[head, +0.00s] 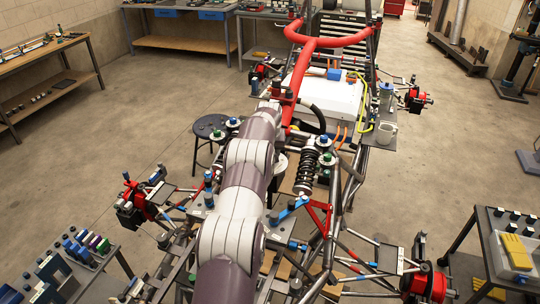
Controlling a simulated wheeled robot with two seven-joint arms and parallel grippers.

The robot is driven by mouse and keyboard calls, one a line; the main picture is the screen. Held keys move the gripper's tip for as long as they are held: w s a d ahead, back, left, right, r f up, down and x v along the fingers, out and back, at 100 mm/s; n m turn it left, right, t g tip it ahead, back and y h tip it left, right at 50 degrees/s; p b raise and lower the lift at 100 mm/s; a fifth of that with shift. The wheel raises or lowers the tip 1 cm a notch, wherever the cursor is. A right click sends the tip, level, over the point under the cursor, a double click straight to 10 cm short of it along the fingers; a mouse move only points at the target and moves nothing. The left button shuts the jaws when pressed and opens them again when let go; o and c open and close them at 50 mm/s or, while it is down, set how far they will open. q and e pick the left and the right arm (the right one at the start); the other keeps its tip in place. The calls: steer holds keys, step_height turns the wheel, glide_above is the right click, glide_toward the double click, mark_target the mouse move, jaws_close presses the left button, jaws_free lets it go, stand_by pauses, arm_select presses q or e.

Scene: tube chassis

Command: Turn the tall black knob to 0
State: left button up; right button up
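One of my arms, probably the left, reaches up from the bottom edge over the tube chassis (331,211). Its far end lies near the red tube frame (294,84). Small dark parts show there, but I cannot tell gripper fingers from knobs or fittings, nor whether the gripper is open or shut. I cannot single out the tall black knob or read any 0 mark at this size. A white box (334,99) sits in the chassis just right of the arm's end. My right gripper is not in view.
A black stool (210,127) stands left of the chassis. A workbench (45,67) is at the far left, with carts of parts at the lower left (78,254) and lower right (508,225). Floor (125,120) is clear at left.

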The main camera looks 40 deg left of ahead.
arm_select(q)
steer(key=shift+n+g+y+b, duration=0.3)
steer(key=shift+n+g, duration=0.2)
steer(key=shift+n, duration=0.9)
steer(key=o, duration=1)
steer(key=shift+c, duration=0.2)
steer(key=shift+s+r, duration=0.1)
steer(key=shift+r, duration=0.2)
steer(key=p+v, duration=0.2)
steer(key=v, duration=1)
